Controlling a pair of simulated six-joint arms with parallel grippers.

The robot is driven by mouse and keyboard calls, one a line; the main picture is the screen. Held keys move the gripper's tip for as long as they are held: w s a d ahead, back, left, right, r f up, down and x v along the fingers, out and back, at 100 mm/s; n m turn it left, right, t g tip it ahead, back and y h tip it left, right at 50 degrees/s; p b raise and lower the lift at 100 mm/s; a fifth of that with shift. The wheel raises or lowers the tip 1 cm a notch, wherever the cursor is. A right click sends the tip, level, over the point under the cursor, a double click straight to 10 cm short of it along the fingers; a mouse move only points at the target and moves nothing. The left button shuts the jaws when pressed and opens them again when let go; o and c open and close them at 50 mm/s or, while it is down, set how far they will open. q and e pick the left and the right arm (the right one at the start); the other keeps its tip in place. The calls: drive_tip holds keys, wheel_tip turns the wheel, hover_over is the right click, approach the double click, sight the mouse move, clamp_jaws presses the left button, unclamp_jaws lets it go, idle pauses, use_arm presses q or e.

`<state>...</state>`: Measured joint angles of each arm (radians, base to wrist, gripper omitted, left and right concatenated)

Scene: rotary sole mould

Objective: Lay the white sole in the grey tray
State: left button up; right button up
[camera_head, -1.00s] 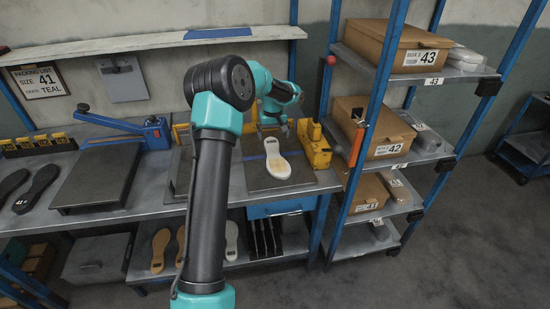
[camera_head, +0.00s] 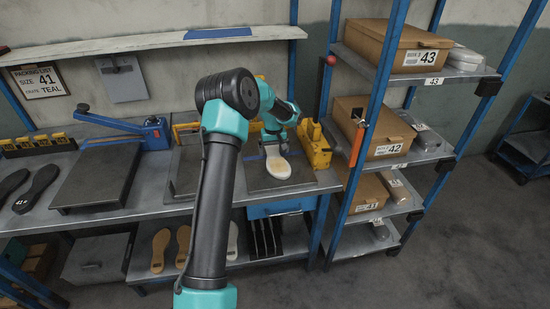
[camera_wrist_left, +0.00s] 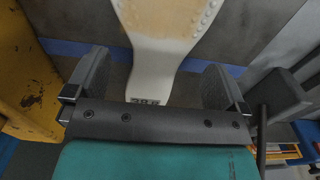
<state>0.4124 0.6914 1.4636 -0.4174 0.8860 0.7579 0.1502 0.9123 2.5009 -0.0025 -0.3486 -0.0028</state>
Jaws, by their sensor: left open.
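The white sole (camera_head: 278,167), with a tan patch on top, lies on a dark grey plate (camera_head: 262,184) on the bench. My left gripper (camera_head: 277,147) is at the sole's far, narrow end. In the left wrist view my open gripper (camera_wrist_left: 155,70) has one finger on each side of the white sole (camera_wrist_left: 153,70), with gaps between finger and sole. A dark grey flat tray-like slab (camera_head: 95,180) lies at the left of the bench. I cannot tell which grey surface is the named tray. My right gripper is not in view.
A yellow block (camera_head: 316,150) stands just right of the plate; it is close beside the gripper in the wrist view (camera_wrist_left: 30,75). A blue-handled lever tool (camera_head: 150,132) sits left. A blue-post rack (camera_head: 370,100) with boxes stands right. More soles (camera_head: 160,248) are below.

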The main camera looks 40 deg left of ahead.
use_arm(q)
drive_tip(key=shift+w+f, duration=0.1)
drive_tip(key=shift+f, duration=1.35)
drive_tip(key=shift+c, duration=0.2)
drive_tip(key=c, duration=1)
drive_tip(key=shift+o, duration=0.2)
drive_tip(key=shift+r, duration=0.1)
drive_tip(key=shift+r, duration=1.35)
drive_tip(key=s+d, duration=0.3)
drive_tip(key=s, duration=0.1)
drive_tip(key=s+d+r, duration=0.1)
drive_tip(key=s+d, duration=0.2)
drive_tip(key=d, duration=0.1)
drive_tip(key=s+d+r, duration=0.1)
drive_tip(key=s+d, duration=0.3)
drive_tip(key=shift+s, duration=0.3)
